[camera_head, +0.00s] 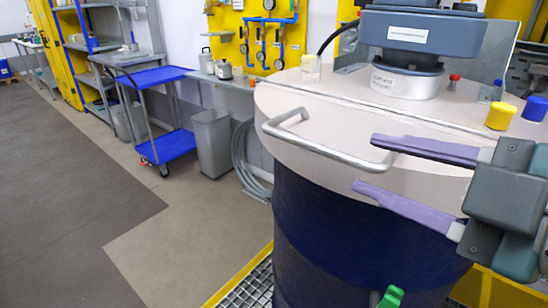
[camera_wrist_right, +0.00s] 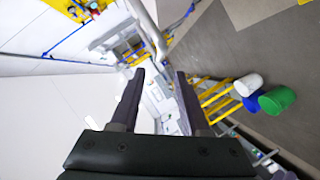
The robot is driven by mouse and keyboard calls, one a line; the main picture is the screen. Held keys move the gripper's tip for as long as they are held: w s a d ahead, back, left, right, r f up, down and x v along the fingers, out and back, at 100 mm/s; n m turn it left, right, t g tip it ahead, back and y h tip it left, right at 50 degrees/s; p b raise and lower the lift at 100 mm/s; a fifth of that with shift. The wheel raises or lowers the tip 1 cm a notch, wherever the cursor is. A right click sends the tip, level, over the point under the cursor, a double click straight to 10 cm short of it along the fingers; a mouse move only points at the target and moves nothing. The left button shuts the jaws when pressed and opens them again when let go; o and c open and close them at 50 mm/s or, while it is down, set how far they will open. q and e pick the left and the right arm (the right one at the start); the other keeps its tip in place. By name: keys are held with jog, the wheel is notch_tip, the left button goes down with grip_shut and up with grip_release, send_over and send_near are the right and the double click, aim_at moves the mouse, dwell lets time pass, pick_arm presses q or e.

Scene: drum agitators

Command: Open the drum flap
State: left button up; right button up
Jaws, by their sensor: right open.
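A dark blue drum (camera_head: 350,235) stands in the head view with a pale beige lid. The lid's front part, the flap (camera_head: 270,100), lies flat and shut along a seam. A silver bar handle (camera_head: 325,150) is fixed to the flap's front. My right gripper (camera_head: 367,163), with purple fingers, is open and empty at the right. In the picture, the handle's right end shows between its fingertips; I cannot tell their exact depth. In the right wrist view the open fingers (camera_wrist_right: 159,74) show, with a silver bar (camera_wrist_right: 148,25) beyond them. My left gripper is out of view.
A grey-blue agitator motor (camera_head: 425,40) sits on the lid's rear. Yellow (camera_head: 501,117) and blue (camera_head: 535,108) caps are near my right gripper. A blue cart (camera_head: 160,77) and grey bin (camera_head: 211,142) stand behind left. The floor at left is clear.

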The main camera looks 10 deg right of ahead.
aim_at(328, 152)
jog(key=shift+w+d+f+n+t, duration=0.1)
jog(key=shift+w+f+n+t, duration=0.2)
jog(key=shift+w+f+n, duration=0.15)
jog(key=shift+w, duration=0.3)
jog(key=x, duration=0.9)
jog(key=shift+a, duration=0.35)
jog(key=shift+s, duration=0.1)
jog(key=shift+c, duration=0.4)
grip_shut()
